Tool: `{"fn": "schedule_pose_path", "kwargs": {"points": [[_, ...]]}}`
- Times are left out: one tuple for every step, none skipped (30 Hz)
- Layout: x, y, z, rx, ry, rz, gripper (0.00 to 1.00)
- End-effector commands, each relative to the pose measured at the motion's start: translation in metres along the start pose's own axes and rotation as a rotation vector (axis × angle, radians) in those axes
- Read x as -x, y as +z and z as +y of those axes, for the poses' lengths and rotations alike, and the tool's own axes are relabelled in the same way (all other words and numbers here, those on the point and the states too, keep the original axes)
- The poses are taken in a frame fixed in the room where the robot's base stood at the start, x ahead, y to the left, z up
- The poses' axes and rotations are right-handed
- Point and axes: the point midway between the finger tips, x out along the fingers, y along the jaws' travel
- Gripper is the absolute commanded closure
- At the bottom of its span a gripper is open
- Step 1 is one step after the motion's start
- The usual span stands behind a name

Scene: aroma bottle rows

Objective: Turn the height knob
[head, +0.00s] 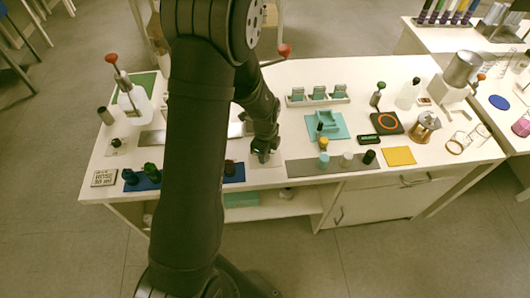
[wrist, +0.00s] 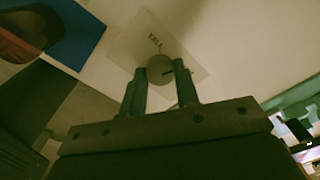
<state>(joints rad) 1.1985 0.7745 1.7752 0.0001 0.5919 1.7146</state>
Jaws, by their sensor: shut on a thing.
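The height knob (wrist: 160,70) is a round, pale grey-brown knob on a light square plate (wrist: 150,32) marked "TALL" in the wrist view. A dark pointer line runs across the knob. My gripper (wrist: 160,82) is shut on the knob, with one dark finger on each side of it. In the head view my gripper (head: 264,155) points down at the front middle of the white table and hides the knob. A bit of the pale plate (head: 275,161) shows around it.
A blue mat (head: 208,180) with dark bottles lies left, partly behind my arm. A grey strip (head: 300,168) with several bottles lies right. A bottle press (head: 118,72) stands at left.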

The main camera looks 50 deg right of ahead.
Motion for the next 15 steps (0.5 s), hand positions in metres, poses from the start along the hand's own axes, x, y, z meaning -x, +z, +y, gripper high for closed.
{"fn": "schedule_pose_path", "kwargs": {"points": [[0.0002,-0.0004,-0.0001,0.045,0.000,0.001,0.94],[0.0002,-0.0004,-0.0001,0.074,0.000,0.001,0.94],[0.0002,-0.0004,-0.0001,0.112,0.000,0.001,0.94],[0.0002,-0.0004,-0.0001,0.140,0.000,0.001,0.94],[0.0002,-0.0004,-0.0001,0.169,0.000,0.001,0.94],[0.0002,-0.0004,-0.0001,0.207,0.000,0.001,0.94],[0.0002,-0.0004,-0.0001,0.235,0.000,0.001,0.94],[0.0002,-0.0004,-0.0001,0.264,0.000,0.001,0.94],[0.0002,-0.0005,-0.0001,0.301,0.000,0.001,0.94],[0.0002,-0.0005,-0.0001,0.330,0.000,0.001,0.94],[0.0002,-0.0004,-0.0001,0.359,0.000,0.001,0.94],[0.0002,-0.0005,-0.0001,0.396,0.000,0.001,0.94],[0.0002,-0.0005,-0.0001,0.425,0.000,0.001,0.94],[0.0002,-0.0005,-0.0001,0.453,0.000,0.001,0.94],[0.0002,-0.0005,-0.0001,0.491,0.000,0.001,0.94]]}}
